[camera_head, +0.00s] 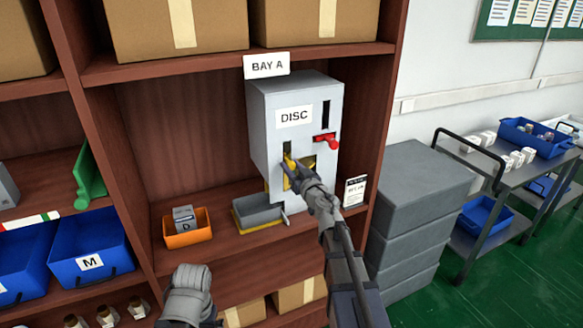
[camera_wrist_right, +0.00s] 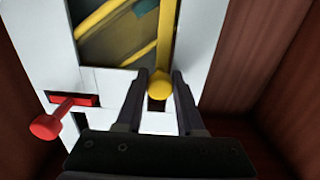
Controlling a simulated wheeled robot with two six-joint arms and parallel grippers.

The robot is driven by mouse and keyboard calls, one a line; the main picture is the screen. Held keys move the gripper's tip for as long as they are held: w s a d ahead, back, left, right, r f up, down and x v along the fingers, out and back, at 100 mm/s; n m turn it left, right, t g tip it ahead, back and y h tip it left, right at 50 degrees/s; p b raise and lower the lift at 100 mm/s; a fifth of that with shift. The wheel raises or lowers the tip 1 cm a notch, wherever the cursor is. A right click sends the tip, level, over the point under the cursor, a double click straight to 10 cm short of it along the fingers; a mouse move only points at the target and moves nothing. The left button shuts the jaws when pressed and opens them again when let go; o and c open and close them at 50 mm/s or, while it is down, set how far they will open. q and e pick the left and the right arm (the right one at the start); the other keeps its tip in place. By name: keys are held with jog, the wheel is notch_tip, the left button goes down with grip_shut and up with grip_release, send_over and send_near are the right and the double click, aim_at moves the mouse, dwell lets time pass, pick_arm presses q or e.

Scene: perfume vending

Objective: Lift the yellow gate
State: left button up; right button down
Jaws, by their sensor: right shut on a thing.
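The grey dispenser labelled DISC (camera_head: 272,140) stands on the shelf under the BAY A sign. The yellow gate (camera_head: 289,163) is at a slot on its front, partly hidden by my right gripper (camera_head: 297,170). In the right wrist view, the yellow gate's round knob (camera_wrist_right: 160,88) sits between the two fingers of my right gripper (camera_wrist_right: 160,84), which is shut on it. A yellow bar runs up from the knob, beside a window with more yellow parts behind it. My left gripper (camera_head: 190,282) is low in the head view, away from the dispenser; its jaws are unclear.
A red lever (camera_head: 328,140) sticks out of the dispenser; it also shows in the right wrist view (camera_wrist_right: 48,124). A grey tray (camera_head: 260,213) lies below the dispenser. An orange bin (camera_head: 188,238) stands left of it. The shelf's right wall is close beside the dispenser.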

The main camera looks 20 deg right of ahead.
notch_tip(320, 180, up, 5)
jog(key=p, duration=0.4)
jog(key=shift+f, duration=0.15)
jog(key=c, duration=0.6)
grip_release()
jog(key=shift+o, duration=0.2)
jog(key=s, duration=0.7)
jog(key=shift+s+d, duration=0.3)
jog(key=shift+s, duration=0.1)
